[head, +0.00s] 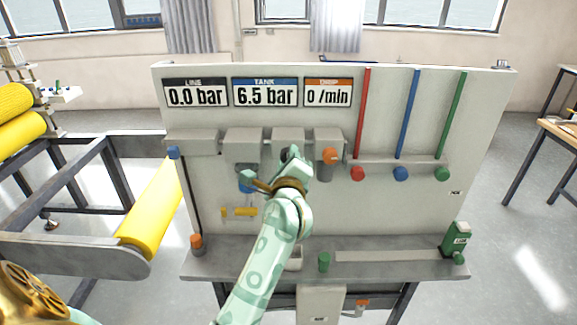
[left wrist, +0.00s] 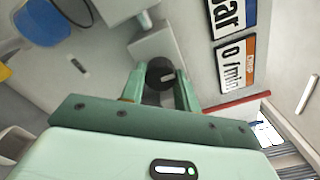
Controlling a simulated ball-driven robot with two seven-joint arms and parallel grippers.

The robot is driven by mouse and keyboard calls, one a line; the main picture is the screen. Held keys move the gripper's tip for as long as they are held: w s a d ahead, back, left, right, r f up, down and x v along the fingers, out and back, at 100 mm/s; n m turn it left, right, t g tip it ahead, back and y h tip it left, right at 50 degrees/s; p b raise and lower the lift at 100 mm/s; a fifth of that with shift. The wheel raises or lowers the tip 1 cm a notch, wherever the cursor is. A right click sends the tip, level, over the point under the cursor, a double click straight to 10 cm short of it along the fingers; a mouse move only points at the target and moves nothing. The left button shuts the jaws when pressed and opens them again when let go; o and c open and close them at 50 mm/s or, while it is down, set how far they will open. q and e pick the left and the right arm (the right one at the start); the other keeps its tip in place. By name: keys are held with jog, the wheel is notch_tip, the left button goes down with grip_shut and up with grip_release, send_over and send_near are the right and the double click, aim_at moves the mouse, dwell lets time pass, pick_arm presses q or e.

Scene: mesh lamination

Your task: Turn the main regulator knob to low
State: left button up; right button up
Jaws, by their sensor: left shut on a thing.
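The main regulator knob appears to be the dark round knob (left wrist: 160,72) on the front of a grey block, seen in the left wrist view with a pale mark on its face. My left gripper (left wrist: 158,88) has its two fingers on either side of this knob and is shut on it. In the head view my left gripper (head: 292,163) reaches up to the middle of the panel and mostly hides the knob. I cannot read the knob's setting. My right gripper is not in view.
The grey panel (head: 410,215) has displays reading LINE 0.0 bar (head: 196,96), TANK 6.5 bar (head: 265,96) and DRIP 0 /min (head: 328,96). An orange knob (head: 331,155) is close right of my gripper. Red (head: 358,174), blue (head: 400,174) and green (head: 442,174) knobs are farther right.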

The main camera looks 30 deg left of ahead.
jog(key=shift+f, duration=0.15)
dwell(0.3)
pick_arm(q)
jog(key=o, duration=1)
jog(key=shift+f, duration=0.1)
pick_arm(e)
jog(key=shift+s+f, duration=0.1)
